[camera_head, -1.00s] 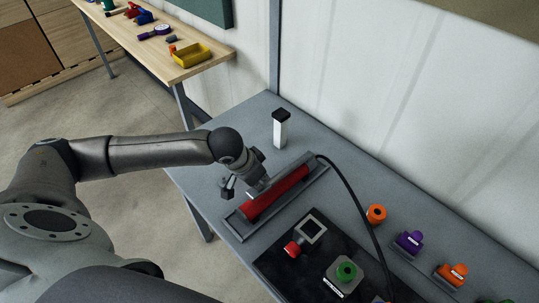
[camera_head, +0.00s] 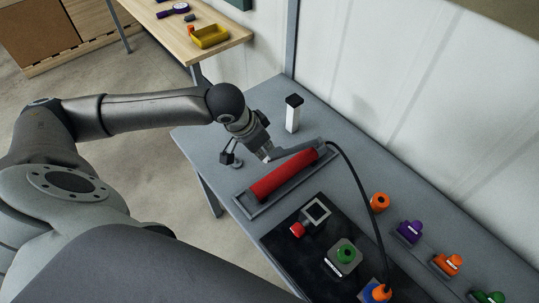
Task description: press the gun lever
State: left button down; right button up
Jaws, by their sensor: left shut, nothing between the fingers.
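The gun is a red cylinder (camera_head: 285,178) lying in a long grey tray (camera_head: 250,208) on the grey table. A thin grey bar, seemingly its lever (camera_head: 296,152), runs along the far-left side of the cylinder, with a black hose at the right end. My left gripper (camera_head: 265,157) comes in from the left and is shut and empty. Its tip points down beside the left end of the bar. I cannot tell whether it touches the bar. My right gripper is not in view.
A white post with a black cap (camera_head: 292,115) stands behind the tray. A black mat (camera_head: 300,255) holds a square frame, a red knob and a green-topped block. Orange, purple and green fittings line the right side. The black hose (camera_head: 360,195) arcs over the table.

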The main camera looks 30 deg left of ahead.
pick_arm(q)
jog(key=v, duration=0.4)
jog(key=shift+s, duration=0.15)
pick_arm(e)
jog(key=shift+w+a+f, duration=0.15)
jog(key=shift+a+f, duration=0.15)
pick_arm(q)
jog(key=shift+a, duration=0.1)
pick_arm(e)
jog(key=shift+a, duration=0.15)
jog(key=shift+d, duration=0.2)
